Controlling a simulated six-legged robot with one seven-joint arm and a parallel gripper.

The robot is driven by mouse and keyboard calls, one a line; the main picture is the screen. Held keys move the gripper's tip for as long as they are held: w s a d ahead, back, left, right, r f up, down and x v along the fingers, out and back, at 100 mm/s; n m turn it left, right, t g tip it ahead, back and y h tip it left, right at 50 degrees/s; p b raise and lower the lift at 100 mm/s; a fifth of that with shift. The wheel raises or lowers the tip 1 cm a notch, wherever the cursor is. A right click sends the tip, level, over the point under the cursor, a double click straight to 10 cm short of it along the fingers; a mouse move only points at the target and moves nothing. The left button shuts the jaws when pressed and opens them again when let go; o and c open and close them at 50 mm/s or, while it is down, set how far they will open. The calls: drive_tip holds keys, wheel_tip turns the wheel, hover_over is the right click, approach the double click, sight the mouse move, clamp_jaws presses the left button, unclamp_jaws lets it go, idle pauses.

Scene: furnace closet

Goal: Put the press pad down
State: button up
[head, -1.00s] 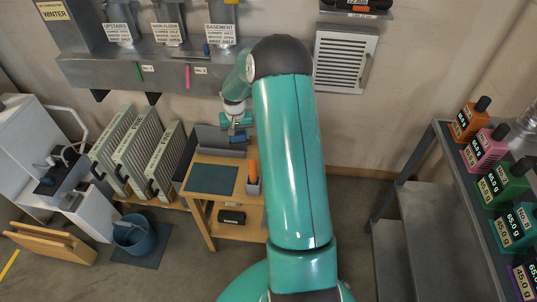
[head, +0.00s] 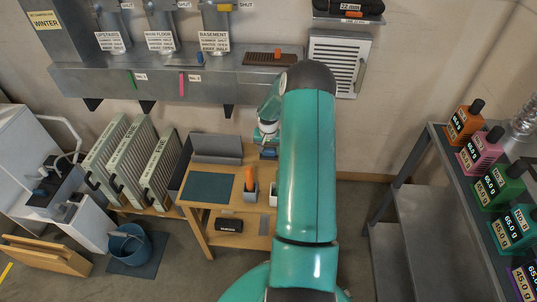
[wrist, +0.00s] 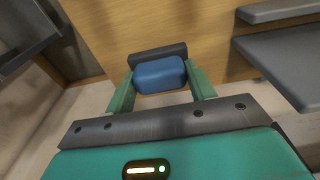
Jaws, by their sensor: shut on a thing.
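The press pad, a blue block with a dark grey plate, shows in the wrist view (wrist: 160,76). My gripper (wrist: 162,84) is shut on it, with one green finger at each side. In the head view my gripper (head: 268,140) is above the right back part of the small wooden bench (head: 220,172), partly hidden by my arm. A bit of the blue pad (head: 268,153) shows under it. I cannot tell whether the pad touches anything below.
A dark green mat (head: 210,187) lies on the bench, with a grey tray (head: 217,148) behind it. A holder with an orange-handled tool (head: 249,181) stands left of my arm. Filters (head: 130,150) stand at left. A shelf with coloured weights (head: 505,185) is at right.

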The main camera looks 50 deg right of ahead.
sight(269, 154)
drive_tip(key=shift+f, duration=1.5)
drive_tip(key=o, duration=0.9)
drive_tip(key=r, duration=0.4)
drive_tip(key=a+r, duration=0.1)
drive_tip(key=r, duration=0.3)
drive_tip(key=s+r, duration=0.1)
drive_tip(key=r, duration=0.3)
drive_tip(key=shift+a+r, duration=0.2)
drive_tip(key=s+a+r+n+t+h, duration=0.15)
drive_tip(key=a+r+n, duration=0.35)
drive_tip(key=a+r, duration=1.65)
drive_tip(key=s+a+r+n+t+y, duration=0.1)
drive_tip(key=s+a+r, duration=0.1)
drive_tip(key=s+a, duration=0.4)
drive_tip(key=s+a+r+n+t, duration=0.1)
drive_tip(key=s+a+r+n, duration=0.1)
drive_tip(key=s+a, duration=0.3)
drive_tip(key=s+a+r+n+t+y, duration=0.1)
drive_tip(key=s+a+r+n, duration=0.1)
drive_tip(key=s+a+r, duration=0.2)
drive_tip(key=shift+s+a+y, duration=0.2)
drive_tip(key=shift+s+a, duration=0.5)
drive_tip(key=shift+a, duration=0.15)
drive_tip(key=shift+s+a+y, duration=0.15)
drive_tip(key=shift+s+a, duration=0.5)
drive_tip(key=shift+a, duration=0.2)
drive_tip(key=shift+c, duration=0.4)
